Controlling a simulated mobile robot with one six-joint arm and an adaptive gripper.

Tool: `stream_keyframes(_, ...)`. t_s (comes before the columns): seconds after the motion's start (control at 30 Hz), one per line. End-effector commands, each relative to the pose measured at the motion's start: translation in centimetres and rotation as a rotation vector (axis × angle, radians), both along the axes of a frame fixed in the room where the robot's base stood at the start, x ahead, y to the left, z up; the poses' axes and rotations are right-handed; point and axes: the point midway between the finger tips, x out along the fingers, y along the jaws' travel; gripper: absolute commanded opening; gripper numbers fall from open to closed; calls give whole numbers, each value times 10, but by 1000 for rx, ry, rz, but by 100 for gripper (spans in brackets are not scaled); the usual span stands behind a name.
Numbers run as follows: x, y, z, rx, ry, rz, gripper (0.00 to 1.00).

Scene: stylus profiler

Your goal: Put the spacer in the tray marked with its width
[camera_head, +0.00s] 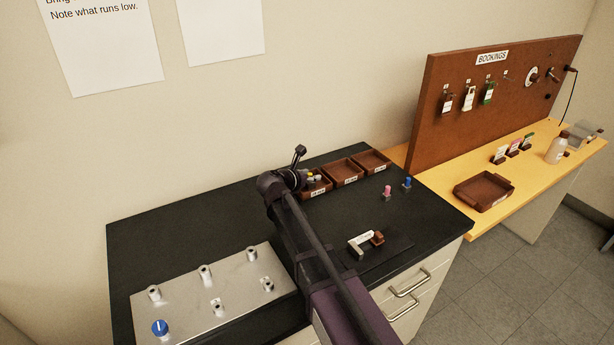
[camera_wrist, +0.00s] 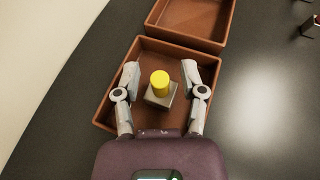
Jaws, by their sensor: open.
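The spacer, a grey block with a yellow cylindrical knob (camera_wrist: 160,82), sits in the nearest brown tray (camera_wrist: 111,112) in the wrist view. It appears to rest on the tray floor. My gripper (camera_wrist: 160,68) is open, with one finger on each side of the spacer and a visible gap on both sides. In the head view my gripper (camera_head: 297,180) is at the left tray (camera_head: 318,192) and partly covers it. A middle tray (camera_head: 347,180) and a right tray (camera_head: 374,169) stand in a row beside it, both empty. Their front labels are too small to read.
Pink-topped (camera_head: 387,193) and blue-topped (camera_head: 407,183) pieces stand right of the trays. A measuring tool (camera_head: 362,243) lies on a dark mat. A steel plate with several posts (camera_head: 215,298) is at the left. Free black bench top lies between.

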Motion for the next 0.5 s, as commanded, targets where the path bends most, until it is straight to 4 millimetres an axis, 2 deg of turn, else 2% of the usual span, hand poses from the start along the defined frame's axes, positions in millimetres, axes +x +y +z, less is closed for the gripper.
stream_keyframes(0.27, 0, 0, 5, 0, 0, 0, 53)
stream_keyframes(0.5, -22, 13, 16, 0, 0, 2, 53)
